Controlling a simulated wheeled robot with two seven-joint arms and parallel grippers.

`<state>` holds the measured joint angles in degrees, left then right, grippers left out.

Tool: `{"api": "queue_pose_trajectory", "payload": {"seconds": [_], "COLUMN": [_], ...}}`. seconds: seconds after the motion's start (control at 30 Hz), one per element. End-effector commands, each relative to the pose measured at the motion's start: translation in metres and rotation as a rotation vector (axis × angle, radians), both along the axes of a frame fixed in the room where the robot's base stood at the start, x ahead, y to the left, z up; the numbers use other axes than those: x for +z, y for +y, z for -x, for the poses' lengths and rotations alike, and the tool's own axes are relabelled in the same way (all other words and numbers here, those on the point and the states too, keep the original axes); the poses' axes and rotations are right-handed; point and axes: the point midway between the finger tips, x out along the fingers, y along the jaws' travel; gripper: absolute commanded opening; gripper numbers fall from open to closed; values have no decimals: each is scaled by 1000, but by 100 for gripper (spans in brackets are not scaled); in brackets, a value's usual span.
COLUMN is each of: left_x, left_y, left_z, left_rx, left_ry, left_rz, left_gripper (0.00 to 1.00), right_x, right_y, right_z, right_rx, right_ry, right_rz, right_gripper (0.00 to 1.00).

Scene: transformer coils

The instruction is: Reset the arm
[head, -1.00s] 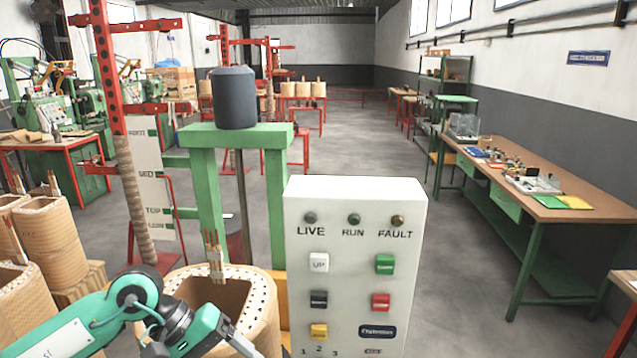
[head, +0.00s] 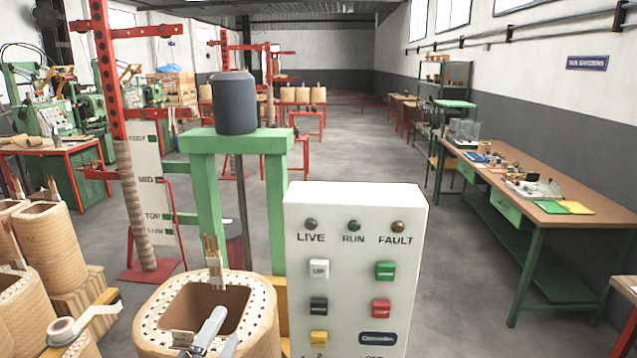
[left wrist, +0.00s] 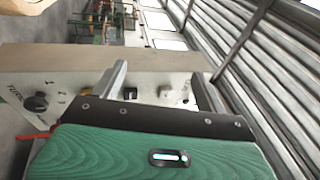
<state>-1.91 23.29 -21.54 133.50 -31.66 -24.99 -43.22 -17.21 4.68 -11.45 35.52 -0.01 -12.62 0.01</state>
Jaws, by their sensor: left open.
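My left gripper (head: 213,338) shows only its grey fingers at the bottom of the head view, in front of the near rim of a tan coil (head: 262,310). In the left wrist view the gripper (left wrist: 162,82) has its two fingers spread, with nothing between them. The white control box (head: 355,240) stands to the right of the coil, with lamps and coloured buttons. In the left wrist view a pale panel (left wrist: 60,68) with a knob lies beyond the fingers. My right gripper is not in view.
A green press frame (head: 237,142) with a dark motor (head: 235,102) stands behind the coil. More coils (head: 50,245) stand at the left, with a tape roll (head: 62,330) at the lower left. A workbench (head: 540,185) runs along the right wall. The floor between is clear.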

Motion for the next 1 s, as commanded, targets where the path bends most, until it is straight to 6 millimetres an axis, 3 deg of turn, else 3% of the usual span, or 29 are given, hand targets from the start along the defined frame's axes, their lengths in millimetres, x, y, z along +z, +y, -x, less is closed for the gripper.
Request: {"api": "queue_pose_trajectory", "payload": {"seconds": [0.03,0.17,0.3,0.4,0.6,0.8,1.0], "left_x": [-25,-93,-165,-204,-251,-275,-326], "left_y": [13,42,63,69,71,67,65], "left_z": [4,24,70,109,179,244,231], "left_rx": [45,182,360,488,711,914,933], "left_ry": [130,454,785,975,1247,1450,1467], "left_rz": [113,400,687,848,1062,1204,1198], "left_gripper": [75,75,75,75,75,75,75], "right_x": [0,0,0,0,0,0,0], "right_y": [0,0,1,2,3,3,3], "right_z": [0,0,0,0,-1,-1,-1], "right_rx": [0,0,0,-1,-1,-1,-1], "right_ry": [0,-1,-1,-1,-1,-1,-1], "right_rz": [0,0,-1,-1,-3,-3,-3], "right_gripper": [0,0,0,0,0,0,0]}}
